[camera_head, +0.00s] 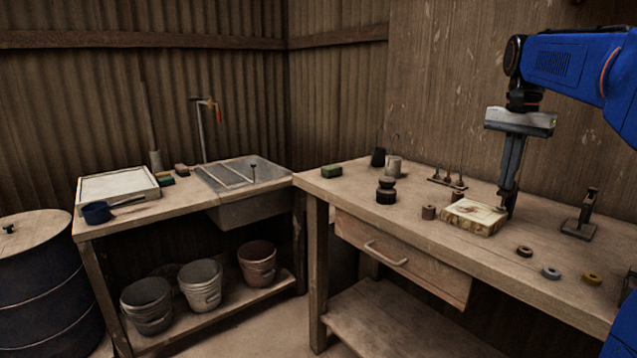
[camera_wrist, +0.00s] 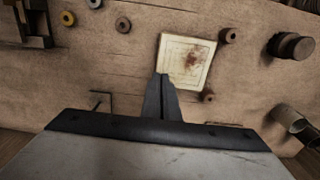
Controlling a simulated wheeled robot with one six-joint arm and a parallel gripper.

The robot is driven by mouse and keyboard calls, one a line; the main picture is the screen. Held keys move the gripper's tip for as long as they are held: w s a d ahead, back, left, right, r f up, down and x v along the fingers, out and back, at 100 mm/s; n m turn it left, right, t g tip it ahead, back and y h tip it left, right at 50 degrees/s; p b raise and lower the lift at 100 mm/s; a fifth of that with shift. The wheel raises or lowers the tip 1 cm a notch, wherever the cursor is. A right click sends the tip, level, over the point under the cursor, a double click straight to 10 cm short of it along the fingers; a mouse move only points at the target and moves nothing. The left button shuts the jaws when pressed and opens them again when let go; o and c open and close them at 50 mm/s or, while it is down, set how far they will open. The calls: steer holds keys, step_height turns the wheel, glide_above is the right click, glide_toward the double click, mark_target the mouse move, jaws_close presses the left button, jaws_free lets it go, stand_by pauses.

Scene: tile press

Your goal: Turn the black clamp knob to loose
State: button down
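My gripper (camera_head: 508,208) points down over the workbench, beside the back right edge of a pale, stained tile block (camera_head: 473,217). In the wrist view its fingers (camera_wrist: 161,78) lie together, with nothing seen between them, next to the tile block (camera_wrist: 186,60). I cannot clearly make out the black clamp knob. A dark upright fixture (camera_head: 580,228) stands on the bench to the right of the gripper. Another dark device (camera_wrist: 32,20) is at the top left of the wrist view, cut off by the edge. Any knob on either is too small to tell.
Black stacked weights (camera_head: 386,190), a spool (camera_head: 429,212) and a peg rack (camera_head: 447,183) stand left of the gripper. A sink bench (camera_head: 160,208) is further left.

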steer(key=shift+s+d, duration=0.2)
steer(key=shift+d, duration=0.15)
stand_by(0.3)
steer(key=shift+s, duration=0.1)
step_height(320, 180, up, 6)
steer(key=shift+s+a, duration=0.2)
steer(key=shift+s, duration=0.05)
stand_by(0.7)
step_height(320, 180, down, 6)
steer(key=w+a, duration=0.1)
steer(key=w, duration=0.1)
steer(key=shift+w, duration=0.2)
stand_by(0.7)
